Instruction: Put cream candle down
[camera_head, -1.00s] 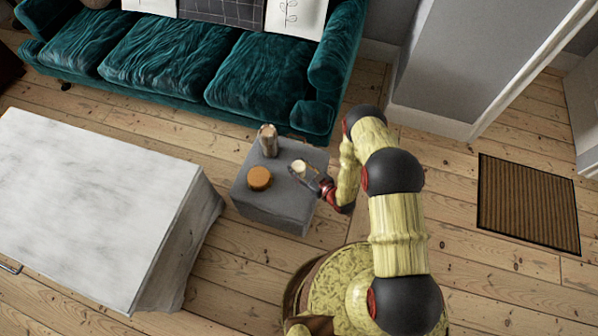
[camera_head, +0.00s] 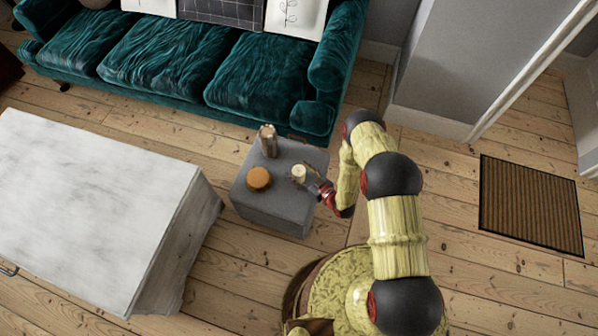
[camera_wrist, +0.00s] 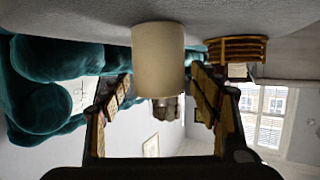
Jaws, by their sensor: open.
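The cream candle (camera_head: 299,173) stands upright on a grey ottoman (camera_head: 275,207), near its right side. In the wrist view, which is upside down, the candle (camera_wrist: 158,62) appears ahead of my gripper with its base on the grey surface. My gripper (camera_head: 313,187) is open and empty, just to the lower right of the candle in the head view. In the wrist view its two fingers (camera_wrist: 168,92) are spread wide, with visible gaps on both sides of the candle.
An orange round object (camera_head: 259,178) and a tall brownish vessel (camera_head: 268,141) share the ottoman. A teal sofa (camera_head: 200,60) stands behind it, and a white-topped table (camera_head: 90,205) stands to the left. Open floor and a brown mat (camera_head: 530,205) lie to the right.

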